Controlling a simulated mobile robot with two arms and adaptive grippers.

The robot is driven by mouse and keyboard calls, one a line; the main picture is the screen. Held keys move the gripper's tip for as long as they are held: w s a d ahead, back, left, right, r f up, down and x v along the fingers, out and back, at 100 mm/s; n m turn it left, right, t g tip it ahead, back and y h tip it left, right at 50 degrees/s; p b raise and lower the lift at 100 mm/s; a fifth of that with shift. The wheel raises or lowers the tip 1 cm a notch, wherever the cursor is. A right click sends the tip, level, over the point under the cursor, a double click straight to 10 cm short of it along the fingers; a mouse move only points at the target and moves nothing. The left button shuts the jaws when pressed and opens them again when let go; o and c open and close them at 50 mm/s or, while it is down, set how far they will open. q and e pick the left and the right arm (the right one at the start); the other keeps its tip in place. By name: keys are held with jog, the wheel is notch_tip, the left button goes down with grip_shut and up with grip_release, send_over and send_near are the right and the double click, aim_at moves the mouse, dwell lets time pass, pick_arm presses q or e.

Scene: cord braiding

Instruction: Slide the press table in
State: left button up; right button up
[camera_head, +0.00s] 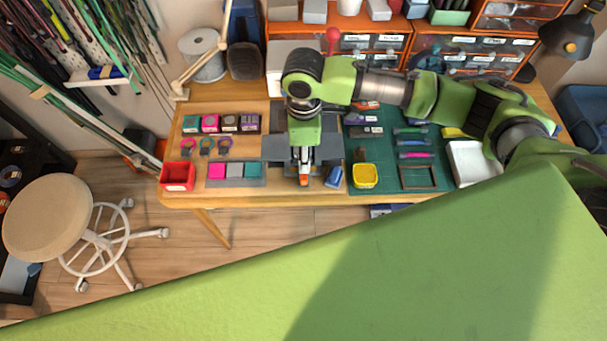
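The press (274,149) stands in the middle of the workbench, and grey plates of it show on both sides of my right gripper. My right arm comes in from the right and covers much of the press from above. My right gripper (304,176) points toward the bench's front edge, over the front of the press, with an orange piece at its tip. I cannot tell whether its fingers are open or shut, or whether they touch the sliding table of the press. My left gripper is out of view.
The workbench (235,196) carries a red bin (178,176), a tray of coloured squares (236,173), a blue item (334,177), a yellow bin (365,175) and a white tray (474,163). A round stool (46,217) stands on the floor at left.

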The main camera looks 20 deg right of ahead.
aim_at(304, 177)
notch_tip(304, 177, down, 11)
jog(key=shift+f+p, duration=0.2)
jog(key=shift+p, duration=0.5)
grip_shut()
